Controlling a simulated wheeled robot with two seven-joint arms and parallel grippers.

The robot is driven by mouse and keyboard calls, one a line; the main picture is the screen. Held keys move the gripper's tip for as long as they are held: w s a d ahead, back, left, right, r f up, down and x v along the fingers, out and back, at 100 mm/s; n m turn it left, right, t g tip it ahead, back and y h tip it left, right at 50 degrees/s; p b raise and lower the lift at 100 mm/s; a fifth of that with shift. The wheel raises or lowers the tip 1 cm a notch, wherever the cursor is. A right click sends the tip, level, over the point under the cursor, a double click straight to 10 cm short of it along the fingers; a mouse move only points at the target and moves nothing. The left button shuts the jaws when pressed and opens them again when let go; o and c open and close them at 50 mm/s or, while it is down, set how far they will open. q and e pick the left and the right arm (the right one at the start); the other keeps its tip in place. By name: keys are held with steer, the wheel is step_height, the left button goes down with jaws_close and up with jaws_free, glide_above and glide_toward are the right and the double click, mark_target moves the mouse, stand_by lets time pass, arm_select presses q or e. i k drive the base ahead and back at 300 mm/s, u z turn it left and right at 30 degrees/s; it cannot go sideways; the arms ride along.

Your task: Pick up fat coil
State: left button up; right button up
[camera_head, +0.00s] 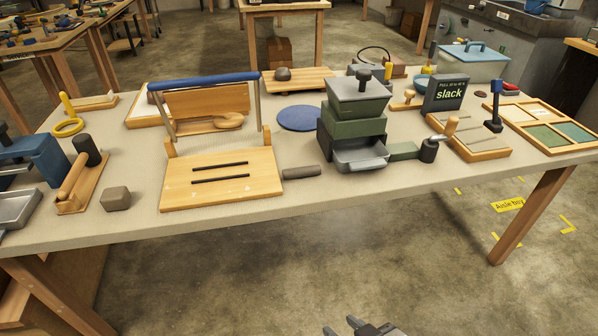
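A thick, short grey-brown clay roll, which looks like the fat coil (302,172), lies on the table near its front edge. My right gripper (341,326) shows at the bottom edge of the head view, low in front of the table and well apart from the coil. Its two fingertips are spread with a gap and nothing between them; the rest is cut off. My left gripper is not in view.
A green-grey stacked box unit with an open tray (362,157) stands right of the coil. A blue-handled frame (203,80) rises behind the board. A grey clay block (116,199) sits to the left. Bare table (310,197) lies in front of the coil.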

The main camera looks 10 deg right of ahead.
mark_target(312, 170)
steer(key=z, duration=1.6)
steer(key=i, duration=0.65)
steer(key=u, duration=2.65)
